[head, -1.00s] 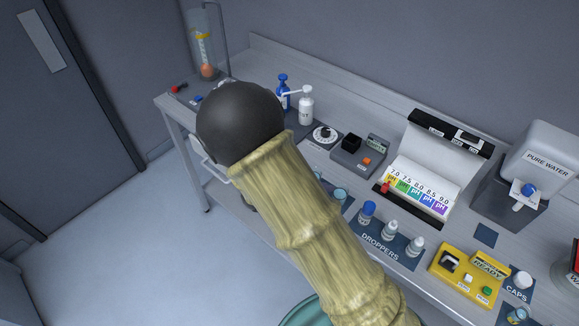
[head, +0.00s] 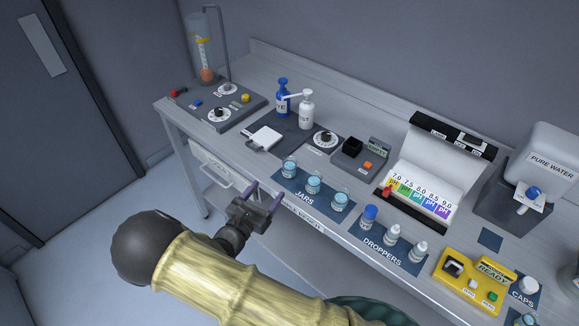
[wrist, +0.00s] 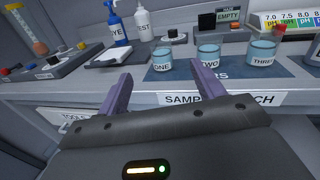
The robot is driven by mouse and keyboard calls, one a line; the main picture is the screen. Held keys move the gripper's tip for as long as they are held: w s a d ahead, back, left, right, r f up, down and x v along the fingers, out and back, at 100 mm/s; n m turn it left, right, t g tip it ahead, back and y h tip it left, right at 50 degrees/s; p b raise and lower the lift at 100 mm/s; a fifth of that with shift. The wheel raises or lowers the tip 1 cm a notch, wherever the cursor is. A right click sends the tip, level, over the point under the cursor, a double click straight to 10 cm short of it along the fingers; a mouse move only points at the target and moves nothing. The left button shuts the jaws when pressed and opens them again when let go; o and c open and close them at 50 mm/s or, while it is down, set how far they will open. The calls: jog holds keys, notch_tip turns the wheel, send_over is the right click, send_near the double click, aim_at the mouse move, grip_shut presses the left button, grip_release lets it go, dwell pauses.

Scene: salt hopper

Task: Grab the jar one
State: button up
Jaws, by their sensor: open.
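Jar one (head: 289,169) is a small clear jar of light blue liquid, leftmost of three on the blue JARS mat (head: 291,184). In the wrist view jar one (wrist: 162,60) carries the label ONE and stands ahead, seen between my finger tips. Jar two (head: 314,185) and jar three (head: 340,201) stand to its right. My gripper (head: 265,190) is open and empty, with two purple fingers. It is in front of the bench's front edge, to the left of and apart from jar one.
Behind the jars are a blue DYE bottle (head: 282,97), a white TEST bottle (head: 306,110) and a dial (head: 325,139). A white flat-topped device (head: 265,138) is to the left. Droppers (head: 392,235) stand to the right. The bench edge lies between my gripper and the jars.

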jog(key=p, duration=0.3)
send_near(293, 158)
jog(key=x, duration=0.4)
jog(key=shift+w, duration=0.2)
jog(key=shift+w+d+f, duration=0.1)
jog(key=shift+w+d, duration=0.05)
jog(key=shift+w, duration=0.1)
jog(key=x, duration=0.1)
jog(key=p+x, duration=0.1)
jog(key=x, duration=0.1)
jog(key=p+x, duration=0.1)
jog(key=x, duration=0.1)
jog(key=shift+w+f, duration=0.2)
jog(key=shift+f, duration=0.05)
jog(key=shift+c, duration=0.2)
jog(key=c, duration=1.1)
